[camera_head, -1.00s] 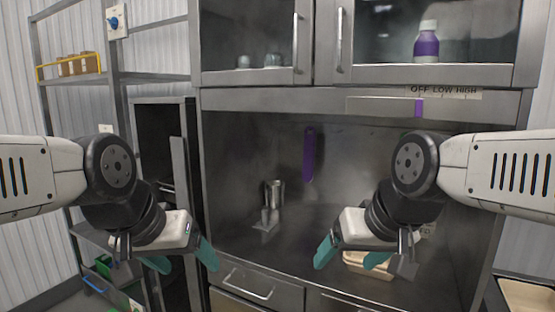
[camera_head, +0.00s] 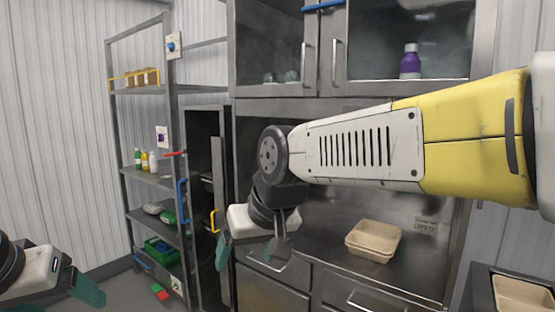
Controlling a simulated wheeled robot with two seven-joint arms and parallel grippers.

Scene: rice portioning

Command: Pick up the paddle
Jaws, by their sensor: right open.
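No paddle shows clearly now. The purple strip seen earlier on the counter's back wall, which may be the paddle, is hidden behind my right arm, as is the metal cup seen earlier. My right gripper (camera_head: 246,256) is open, in front of the counter's left front edge and drawers. I see nothing between its teal fingers. My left gripper (camera_head: 70,295) is low at the left, partly cut off by the frame. One teal finger shows clearly, so its opening cannot be judged.
A beige tray (camera_head: 374,238) stands on the steel counter (camera_head: 405,278) right of my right gripper. A purple bottle (camera_head: 410,62) is in the upper cabinet. A shelf rack (camera_head: 147,183) stands at the left.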

